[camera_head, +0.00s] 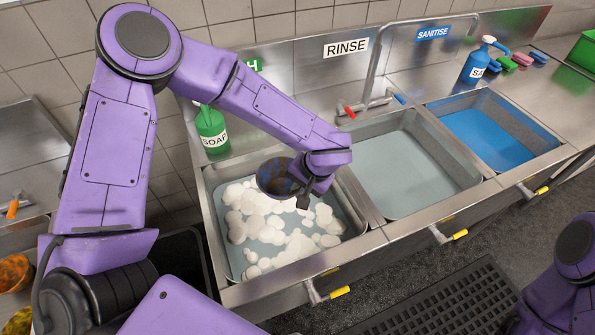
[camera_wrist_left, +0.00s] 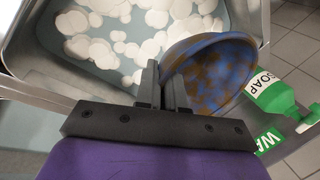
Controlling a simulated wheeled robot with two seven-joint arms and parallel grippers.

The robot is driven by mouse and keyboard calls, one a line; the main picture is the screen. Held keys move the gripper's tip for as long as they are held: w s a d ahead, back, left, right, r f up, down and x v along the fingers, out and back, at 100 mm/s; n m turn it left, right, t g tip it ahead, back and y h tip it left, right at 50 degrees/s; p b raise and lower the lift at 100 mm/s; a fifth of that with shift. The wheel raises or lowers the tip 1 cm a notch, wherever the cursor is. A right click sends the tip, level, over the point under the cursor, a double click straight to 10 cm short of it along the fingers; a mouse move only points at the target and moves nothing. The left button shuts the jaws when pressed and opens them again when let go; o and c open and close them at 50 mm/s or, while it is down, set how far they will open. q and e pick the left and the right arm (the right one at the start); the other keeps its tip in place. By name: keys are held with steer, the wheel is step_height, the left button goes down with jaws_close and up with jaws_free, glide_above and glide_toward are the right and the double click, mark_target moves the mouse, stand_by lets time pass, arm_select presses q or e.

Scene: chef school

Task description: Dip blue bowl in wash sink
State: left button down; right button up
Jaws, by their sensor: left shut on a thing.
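The blue bowl (camera_head: 275,178) has brown stains and is held tilted over the wash sink, its inside partly in view. In the left wrist view the bowl (camera_wrist_left: 218,70) shows its blue and brown surface. My left gripper (camera_head: 304,194) is shut on the bowl's rim, and its fingers (camera_wrist_left: 163,85) show beside the bowl. The wash sink (camera_head: 217,225) holds water with white foam (camera_head: 290,243). The bowl appears to be above the foam; whether it touches cannot be told. My right gripper is not in view; only part of my right arm shows at the lower right.
A green soap bottle (camera_head: 211,130) stands behind the wash sink. The rinse sink (camera_head: 410,172) and the blue sanitise sink (camera_head: 500,138) are to the right. A tap (camera_head: 373,70) rises behind the rinse sink. Yellow-tipped handles (camera_head: 330,294) stick out along the front.

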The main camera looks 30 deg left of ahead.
arm_select(q)
steer(key=f+b, duration=0.5)
steer(key=f, duration=0.4)
steer(key=f+b, duration=0.4)
steer(key=f, duration=0.6)
steer(key=f+b, duration=0.5)
steer(key=f, duration=0.5)
steer(key=shift+a+f+b, duration=0.1)
steer(key=shift+a+b, duration=0.15)
steer(key=shift+b, duration=0.05)
steer(key=shift+f, duration=0.1)
steer(key=shift+f, duration=0.4)
steer(key=shift+s, duration=0.1)
